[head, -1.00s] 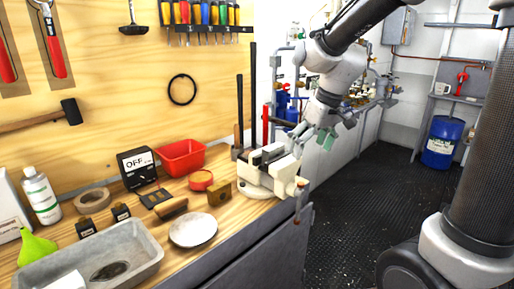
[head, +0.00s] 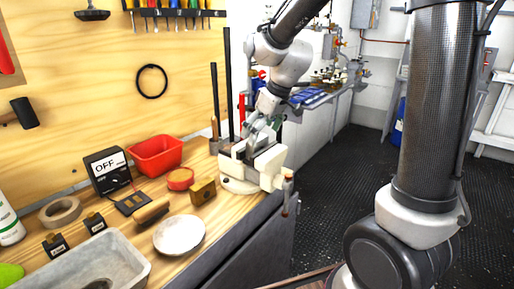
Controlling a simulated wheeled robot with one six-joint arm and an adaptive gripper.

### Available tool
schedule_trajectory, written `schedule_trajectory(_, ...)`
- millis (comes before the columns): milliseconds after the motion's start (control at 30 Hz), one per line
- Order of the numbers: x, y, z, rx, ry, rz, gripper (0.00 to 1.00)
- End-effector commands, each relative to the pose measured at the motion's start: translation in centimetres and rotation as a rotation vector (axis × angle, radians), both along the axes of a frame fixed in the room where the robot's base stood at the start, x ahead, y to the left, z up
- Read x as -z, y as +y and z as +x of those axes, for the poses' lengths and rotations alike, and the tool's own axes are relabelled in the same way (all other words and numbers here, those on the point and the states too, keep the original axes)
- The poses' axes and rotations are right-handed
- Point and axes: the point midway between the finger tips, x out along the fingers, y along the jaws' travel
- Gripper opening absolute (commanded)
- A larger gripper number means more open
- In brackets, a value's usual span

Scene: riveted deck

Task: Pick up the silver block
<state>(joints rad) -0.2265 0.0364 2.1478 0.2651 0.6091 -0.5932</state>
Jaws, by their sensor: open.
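My gripper (head: 262,135) is open and points down, close above or behind the jaws of the cream bench vise (head: 268,170) at the bench's far right corner. I cannot tell whether its fingers touch the vise or reach between its jaws. I cannot make out a silver block for certain; the gripper and vise jaws hide part of that spot. A grey metal tray (head: 137,262) at the lower left is cut off by the picture's edge, and part of its inside is out of view.
Dark rods stand behind the vise. Dark floor lies right of the bench.

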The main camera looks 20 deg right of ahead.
Motion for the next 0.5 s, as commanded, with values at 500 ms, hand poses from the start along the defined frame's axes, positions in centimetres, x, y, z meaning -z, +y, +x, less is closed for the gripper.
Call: schedule_trajectory(500, 3.0, 0.8, 1.1, 0.0, 0.0, 0.0, 0.91)
